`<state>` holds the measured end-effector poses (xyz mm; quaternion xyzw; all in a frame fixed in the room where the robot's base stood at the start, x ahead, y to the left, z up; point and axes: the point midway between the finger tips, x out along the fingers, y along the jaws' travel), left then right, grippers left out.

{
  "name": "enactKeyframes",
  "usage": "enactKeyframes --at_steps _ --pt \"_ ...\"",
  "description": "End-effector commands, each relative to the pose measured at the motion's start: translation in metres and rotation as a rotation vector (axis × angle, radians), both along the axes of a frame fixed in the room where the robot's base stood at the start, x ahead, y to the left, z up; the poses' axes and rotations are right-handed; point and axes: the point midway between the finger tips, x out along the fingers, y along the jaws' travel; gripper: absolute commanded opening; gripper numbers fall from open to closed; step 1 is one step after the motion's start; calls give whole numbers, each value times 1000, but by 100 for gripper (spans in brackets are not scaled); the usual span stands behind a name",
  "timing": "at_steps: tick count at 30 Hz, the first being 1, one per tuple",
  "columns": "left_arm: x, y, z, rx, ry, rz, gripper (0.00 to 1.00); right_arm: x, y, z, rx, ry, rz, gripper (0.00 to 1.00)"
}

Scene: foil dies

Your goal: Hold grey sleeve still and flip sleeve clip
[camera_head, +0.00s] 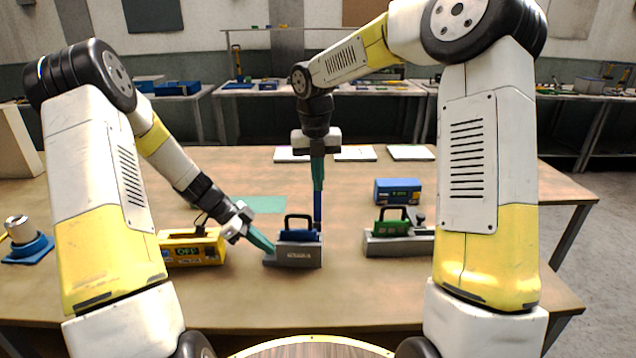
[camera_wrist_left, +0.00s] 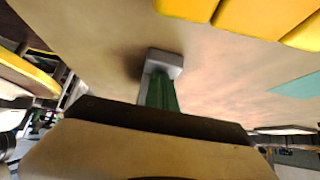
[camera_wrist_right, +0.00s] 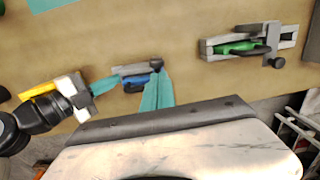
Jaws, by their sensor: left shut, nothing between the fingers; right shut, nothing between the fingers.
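The grey sleeve (camera_head: 292,257) stands on the table in front of me with a blue die (camera_head: 298,235) with a dark handle in it. My left gripper (camera_head: 271,250) is shut, its teal fingertips at the sleeve's left end, seemingly touching it; the left wrist view shows a grey block (camera_wrist_left: 166,62) at the fingertips. My right gripper (camera_head: 318,188) is shut and points down above the sleeve's right end. A narrow blue upright piece shows under its tips; I cannot tell if it is the sleeve clip. The right wrist view shows a dark knob (camera_wrist_right: 156,70) beside these fingers.
A second grey sleeve (camera_head: 385,247) with a green die (camera_head: 393,226) stands to the right. A blue box (camera_head: 398,191) is behind it. A yellow box (camera_head: 190,248) stands left, near my left gripper. A green mat (camera_head: 262,204) and white sheets (camera_head: 355,153) lie further back.

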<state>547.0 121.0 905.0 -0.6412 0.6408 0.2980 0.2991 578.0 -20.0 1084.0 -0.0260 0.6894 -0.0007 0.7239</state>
Motion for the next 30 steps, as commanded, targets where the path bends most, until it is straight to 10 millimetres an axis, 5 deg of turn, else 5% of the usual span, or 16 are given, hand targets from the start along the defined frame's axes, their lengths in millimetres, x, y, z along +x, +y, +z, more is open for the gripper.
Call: enactKeyframes --at_steps 1,23,30 --pt "-4 1 -4 2 9 -3 0 -4 -2 -10 -5 22 -1 0" --pt "-2 1 -3 4 5 0 0 -4 -1 11 -3 12 1 0" --pt "-1 2 -3 4 3 1 0 -27 -4 31 -4 12 0 0"
